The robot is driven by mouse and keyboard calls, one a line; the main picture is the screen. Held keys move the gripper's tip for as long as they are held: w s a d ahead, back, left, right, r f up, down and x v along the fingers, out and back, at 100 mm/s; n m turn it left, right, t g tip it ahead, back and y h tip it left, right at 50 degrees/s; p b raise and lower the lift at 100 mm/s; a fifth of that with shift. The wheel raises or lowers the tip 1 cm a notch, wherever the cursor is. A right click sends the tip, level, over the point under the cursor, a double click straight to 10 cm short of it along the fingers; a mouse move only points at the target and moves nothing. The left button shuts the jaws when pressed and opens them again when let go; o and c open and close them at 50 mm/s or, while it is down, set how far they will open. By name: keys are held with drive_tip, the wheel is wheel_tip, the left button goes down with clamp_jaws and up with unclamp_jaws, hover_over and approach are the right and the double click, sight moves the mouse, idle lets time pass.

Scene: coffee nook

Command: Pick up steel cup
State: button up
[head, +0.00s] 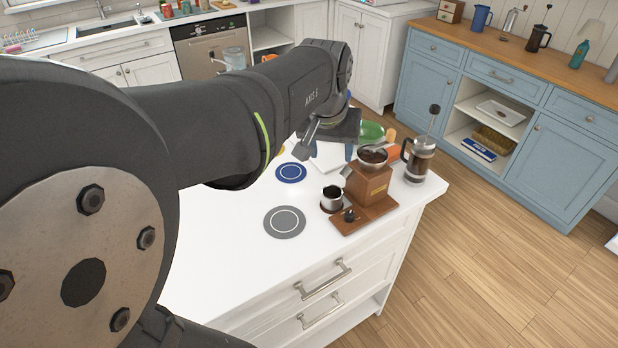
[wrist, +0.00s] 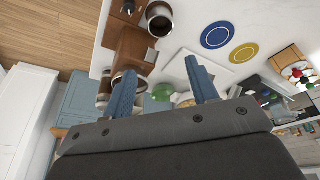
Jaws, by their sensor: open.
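The steel cup (head: 332,198) stands upright on the white counter, against the left side of the wooden coffee grinder (head: 368,188). Its open mouth looks dark inside. In the wrist view the cup (wrist: 160,17) shows at the top edge, beyond the fingertips, with the grinder (wrist: 133,48) beside it. My gripper (head: 331,152) is above the counter behind the grinder, partly hidden by my own wrist. In the wrist view my gripper (wrist: 160,66) has its two blue fingers spread wide, with nothing held between them. It is apart from the cup.
A French press (head: 419,160) stands right of the grinder, near the counter edge. A green bowl (head: 371,132) is behind the grinder. A blue coaster (head: 291,172) and a grey coaster (head: 285,221) lie flat on the left. The counter around the coasters is clear.

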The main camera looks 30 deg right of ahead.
drive_tip(key=a+f+m, duration=0.1)
drive_tip(key=m, duration=0.1)
approach(332, 194)
drive_tip(key=shift+s+a+f+h, duration=0.1)
drive_tip(key=shift+s+f+h, duration=0.15)
drive_tip(key=shift+f, duration=0.3)
drive_tip(key=shift+s+f+h, duration=0.15)
drive_tip(key=shift+s+f, duration=0.15)
drive_tip(key=shift+f, duration=0.2)
drive_tip(key=shift+t, duration=0.3)
drive_tip(key=shift+a+x, duration=0.15)
drive_tip(key=shift+x, duration=1.25)
drive_tip(key=shift+a+x, duration=0.15)
drive_tip(key=shift+x, duration=1.2)
drive_tip(key=shift+s+f, duration=0.1)
drive_tip(key=c, duration=0.7)
